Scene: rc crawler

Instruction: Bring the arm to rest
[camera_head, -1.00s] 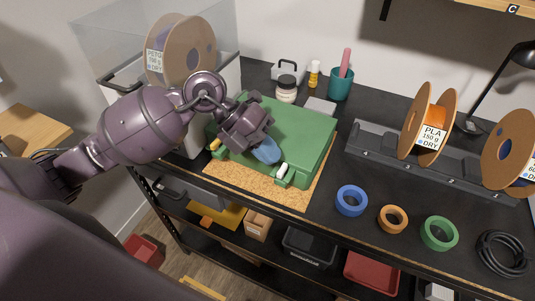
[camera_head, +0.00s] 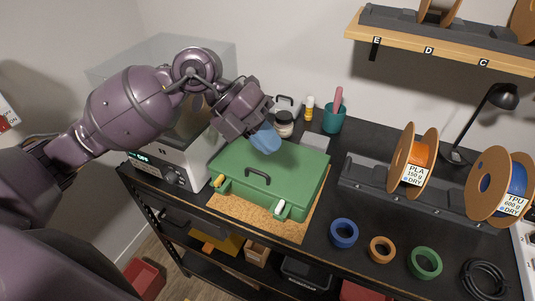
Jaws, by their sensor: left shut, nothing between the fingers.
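My left arm comes in from the left in the head view. My left gripper (camera_head: 265,139), with blue fingertips, is shut and empty. It shows above the back part of the green case (camera_head: 285,168); I cannot tell the exact gap. The case is closed and lies flat on a cork mat (camera_head: 250,216). Its dark handle and two latches, one yellow and one white, face the front. The arm hides part of the dryer box behind it. My right gripper is not in view.
A grey dryer box (camera_head: 175,172) stands left of the case. Blue (camera_head: 344,233), orange (camera_head: 382,249) and green (camera_head: 424,262) rings lie at the front right. Two spools (camera_head: 413,160) stand in a dark rack. A jar (camera_head: 284,124) and a teal cup (camera_head: 333,118) stand behind the case.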

